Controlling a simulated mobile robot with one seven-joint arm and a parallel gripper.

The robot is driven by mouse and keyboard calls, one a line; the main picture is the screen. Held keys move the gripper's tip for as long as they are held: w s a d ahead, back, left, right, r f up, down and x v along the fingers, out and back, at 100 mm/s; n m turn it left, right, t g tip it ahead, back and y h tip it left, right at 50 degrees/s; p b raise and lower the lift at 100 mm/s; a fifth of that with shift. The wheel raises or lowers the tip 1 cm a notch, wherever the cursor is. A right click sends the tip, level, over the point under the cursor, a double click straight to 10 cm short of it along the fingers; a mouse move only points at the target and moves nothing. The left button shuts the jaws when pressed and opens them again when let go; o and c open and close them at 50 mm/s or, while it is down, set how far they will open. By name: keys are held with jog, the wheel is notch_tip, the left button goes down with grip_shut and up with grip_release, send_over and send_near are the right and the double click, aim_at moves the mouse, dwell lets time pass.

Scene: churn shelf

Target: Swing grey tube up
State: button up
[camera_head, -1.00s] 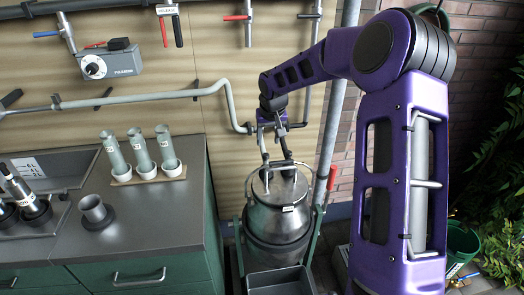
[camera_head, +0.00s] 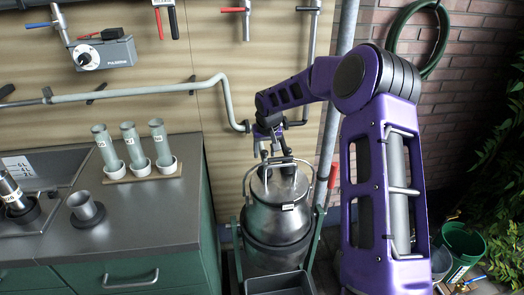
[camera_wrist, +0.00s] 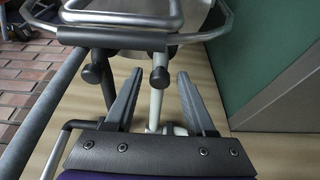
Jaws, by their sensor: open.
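My gripper (camera_wrist: 159,76) is open in the wrist view, its two grey fingers apart. A pale grey tube (camera_wrist: 155,100) shows upright in the picture between the fingers, with clear space on both sides. A black knob (camera_wrist: 160,78) sits over this tube near the fingertips, and a second black knob (camera_wrist: 95,73) lies left of the left finger. In the head view my gripper (camera_head: 268,133) is above the lid of the metal churn (camera_head: 278,218). The arm and wrist partly hide the tube there, and its ends cannot be made out.
A wall pipe (camera_head: 150,92) bends down just left of my gripper. A red-handled upright pipe (camera_head: 332,165) stands right of the churn. A grey tray (camera_head: 278,283) is in front.

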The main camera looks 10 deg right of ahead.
grip_shut()
jog(key=shift+w+r+p, duration=0.2)
jog(key=shift+r+p, duration=0.95)
jog(key=shift+r, duration=0.75)
jog(key=shift+w+r+p, duration=0.15)
jog(key=shift+r+p, duration=0.35)
jog(key=shift+w+r+p, duration=0.3)
jog(key=shift+r+p, duration=0.4)
jog(key=shift+r, duration=0.35)
